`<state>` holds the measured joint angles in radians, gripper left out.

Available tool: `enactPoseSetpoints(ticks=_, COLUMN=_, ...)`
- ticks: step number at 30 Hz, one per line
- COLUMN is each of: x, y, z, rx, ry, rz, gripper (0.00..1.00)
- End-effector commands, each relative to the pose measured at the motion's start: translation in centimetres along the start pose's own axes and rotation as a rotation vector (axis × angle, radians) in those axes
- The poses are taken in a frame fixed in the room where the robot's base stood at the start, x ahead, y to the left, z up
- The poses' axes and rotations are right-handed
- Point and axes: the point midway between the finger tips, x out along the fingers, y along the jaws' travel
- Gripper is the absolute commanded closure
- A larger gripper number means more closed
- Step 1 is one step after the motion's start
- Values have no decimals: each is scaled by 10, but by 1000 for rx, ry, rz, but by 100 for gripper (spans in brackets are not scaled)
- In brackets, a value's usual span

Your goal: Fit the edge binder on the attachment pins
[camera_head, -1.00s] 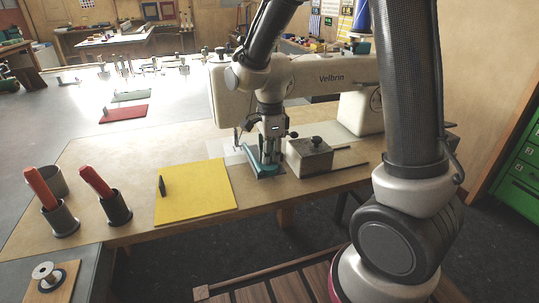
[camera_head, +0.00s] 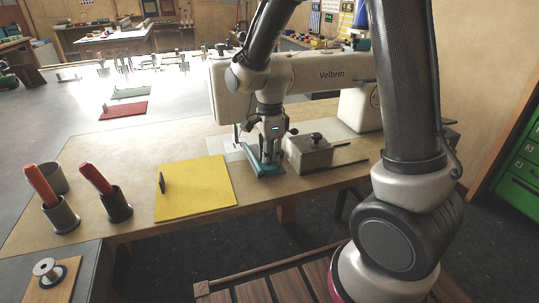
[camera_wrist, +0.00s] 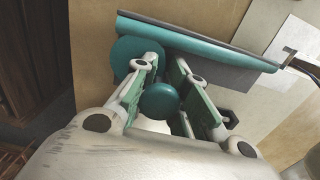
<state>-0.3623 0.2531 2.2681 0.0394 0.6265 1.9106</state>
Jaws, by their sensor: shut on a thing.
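The edge binder (camera_head: 258,165) is a teal piece with a long folded channel and a grey plate. In the head view it is low by the front left of the white sewing machine (camera_head: 300,74). My gripper (camera_head: 267,153) points down and is shut on it. In the wrist view the binder (camera_wrist: 205,45) stretches across the top, past the fingertips. A round teal knob (camera_wrist: 158,101) sits between the fingers. The fingers and the arm hide part of the binder. I cannot make out the attachment pins, nor tell whether the binder touches the table.
A metal block with a black knob (camera_head: 310,153) stands just right of my gripper. A yellow mat (camera_head: 195,192) with a small dark upright piece lies to the left. Dark cups with red-handled tools (camera_head: 117,207) stand farther left. The wooden table's front edge is close.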

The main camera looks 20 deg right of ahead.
Motion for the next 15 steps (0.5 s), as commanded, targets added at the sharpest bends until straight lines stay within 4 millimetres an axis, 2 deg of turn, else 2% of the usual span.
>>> enactPoseSetpoints(ticks=15, x=10, y=0, z=0, rx=0, ry=0, rz=0, gripper=100)
